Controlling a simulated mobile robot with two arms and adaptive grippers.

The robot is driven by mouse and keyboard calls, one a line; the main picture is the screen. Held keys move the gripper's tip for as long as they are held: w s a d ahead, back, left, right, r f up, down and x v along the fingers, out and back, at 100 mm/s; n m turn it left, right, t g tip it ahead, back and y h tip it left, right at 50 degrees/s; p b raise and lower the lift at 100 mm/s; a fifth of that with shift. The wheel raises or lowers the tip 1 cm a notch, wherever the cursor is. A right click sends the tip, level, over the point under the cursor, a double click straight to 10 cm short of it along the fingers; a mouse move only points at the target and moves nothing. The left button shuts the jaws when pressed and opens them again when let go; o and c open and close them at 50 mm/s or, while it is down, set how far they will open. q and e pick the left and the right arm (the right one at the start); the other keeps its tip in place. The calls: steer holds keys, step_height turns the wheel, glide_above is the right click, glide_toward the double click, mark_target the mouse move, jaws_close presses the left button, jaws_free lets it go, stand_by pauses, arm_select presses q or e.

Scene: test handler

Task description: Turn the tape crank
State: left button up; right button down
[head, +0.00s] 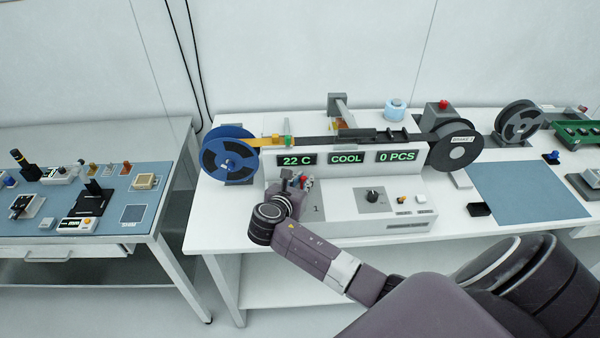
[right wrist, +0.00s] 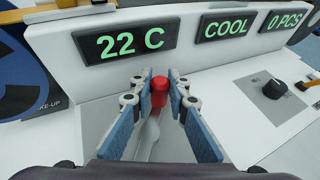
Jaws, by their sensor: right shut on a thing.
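The tape crank shows in the right wrist view as a red knob (right wrist: 159,91) with a pale grey arm (right wrist: 149,133) running down below it toward the camera. My right gripper (head: 300,181) is at the front left of the tape machine (head: 345,205), under the display panel. In the right wrist view its two blue-padded fingers (right wrist: 160,96) stand on either side of the red knob and are shut on it. The crank's base is partly hidden by the gripper. My left gripper is not in view.
The panel reads 22 C (head: 297,160), COOL (head: 346,158) and 0 PCS (head: 396,156). A blue reel (head: 243,141) and a dark reel (head: 457,152) flank it. A black dial (head: 372,197) sits right of the gripper. A blue mat (head: 530,190) lies farther right.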

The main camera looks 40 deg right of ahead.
steer(key=shift+s+r+m+g+h, duration=0.1)
steer(key=shift+s+m+g+h, duration=0.1)
steer(key=shift+m+g, duration=0.3)
steer(key=shift+s+m+g+h, duration=0.1)
steer(key=shift+m+g+h, duration=0.1)
steer(key=shift+m+g, duration=0.25)
steer(key=shift+s+d+m+g+h+p, duration=0.1)
steer(key=shift+s+m+g+h+p, duration=0.15)
steer(key=shift+m+g, duration=0.45)
steer(key=shift+s+d+m+g+h+p, duration=0.1)
steer(key=shift+s+m+g+h, duration=0.2)
steer(key=shift+m+g, duration=0.35)
steer(key=c, duration=1.8)
jaws_free()
steer(key=shift+a, duration=0.15)
steer(key=v, duration=1.1)
steer(key=shift+a+r, duration=0.1)
steer(key=shift+a, duration=0.3)
steer(key=shift+a, duration=0.1)
